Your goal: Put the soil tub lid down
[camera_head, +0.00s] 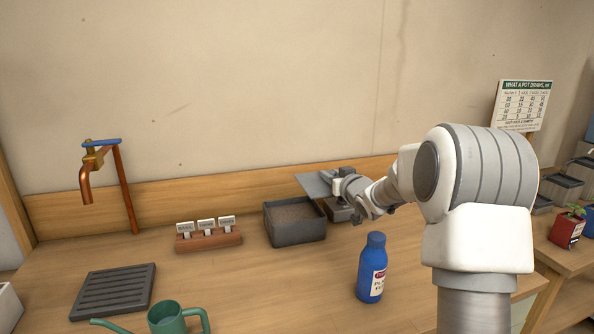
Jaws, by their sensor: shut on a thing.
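The soil tub (297,234) is a dark grey rectangular box standing open on the counter, with brown soil showing inside. A flat grey plate, which looks like the soil tub lid (312,184), is up to the right of the tub near the back wall. My gripper (337,187) is at the lid's right side and shut on it. The lid looks raised above the counter and slightly tilted. My wrist hides part of the lid's right side.
A blue bottle (371,268) stands in front. Left are labelled tags in a wooden holder (208,241), a copper tap (88,180), a slatted drain tray (112,292) and a green watering can (167,318).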

